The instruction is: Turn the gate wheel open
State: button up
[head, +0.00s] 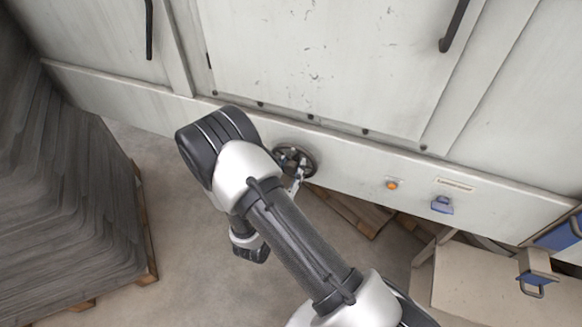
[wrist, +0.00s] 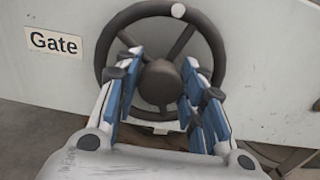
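The gate wheel (wrist: 106,35) is a dark handwheel with spokes and a thick round hub, mounted on the pale machine panel. A light round spot sits on its top rim. The wheel also shows in the head view (head: 304,153), low on the panel and partly behind my arm. My gripper (wrist: 160,62) faces the wheel with its blue-padded fingers spread apart, one to each side of the hub. The fingertips overlap the spokes inside the rim in the picture; I cannot tell whether they touch.
A "Gate" label (wrist: 53,42) is left of the wheel. An orange button (head: 391,184) and blue switch (head: 442,205) sit on the panel to its right. A tall grey stack (head: 60,190) stands on a pallet at left. A beige box (head: 490,290) is at lower right.

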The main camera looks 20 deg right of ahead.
grip_shut()
